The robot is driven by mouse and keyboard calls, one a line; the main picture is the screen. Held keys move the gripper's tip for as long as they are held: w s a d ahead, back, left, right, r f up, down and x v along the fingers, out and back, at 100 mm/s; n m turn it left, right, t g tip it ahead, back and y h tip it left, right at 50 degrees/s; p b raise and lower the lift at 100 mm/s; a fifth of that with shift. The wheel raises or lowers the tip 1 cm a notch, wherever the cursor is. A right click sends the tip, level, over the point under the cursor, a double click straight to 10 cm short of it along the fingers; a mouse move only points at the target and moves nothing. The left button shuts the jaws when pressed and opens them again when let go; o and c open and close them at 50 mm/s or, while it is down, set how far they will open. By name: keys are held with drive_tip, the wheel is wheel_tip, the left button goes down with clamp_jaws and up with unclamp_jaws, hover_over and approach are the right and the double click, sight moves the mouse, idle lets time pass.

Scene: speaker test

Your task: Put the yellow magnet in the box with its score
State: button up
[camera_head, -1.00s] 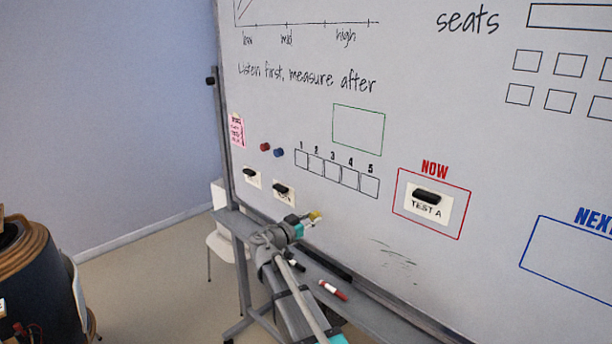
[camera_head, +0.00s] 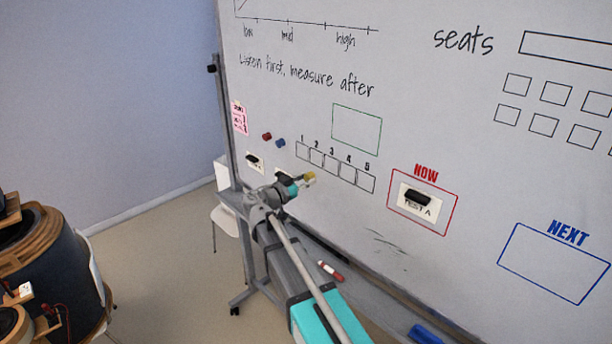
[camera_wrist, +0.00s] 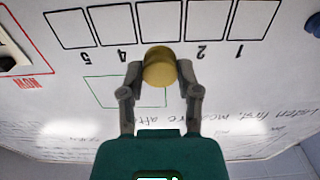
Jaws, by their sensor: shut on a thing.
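The yellow magnet (camera_head: 309,178) is held at the tip of my gripper (camera_head: 300,182), just below the row of score boxes (camera_head: 338,168) numbered 1 to 5 on the whiteboard. In the wrist view the yellow magnet (camera_wrist: 159,68) sits between the two fingers of my gripper (camera_wrist: 160,75), which are shut on it. I cannot tell whether the magnet touches the board.
A red magnet (camera_head: 267,137) and a blue magnet (camera_head: 280,143) are on the board left of the boxes. A TEST A card (camera_head: 418,205) is inside the NOW frame. A red marker (camera_head: 331,271) lies on the tray. A black-sided speaker (camera_head: 50,275) stands at lower left.

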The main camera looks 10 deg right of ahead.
sight(331, 166)
drive_tip(key=shift+w+d, duration=0.15)
drive_tip(key=shift+d, duration=0.05)
idle(0.4)
drive_tip(key=shift+x, duration=3.6)
drive_tip(key=shift+w+d, duration=0.4)
drive_tip(key=shift+d, duration=0.15)
drive_tip(key=o, duration=1.1)
drive_tip(key=shift+c, duration=0.2)
drive_tip(key=shift+o, duration=1.1)
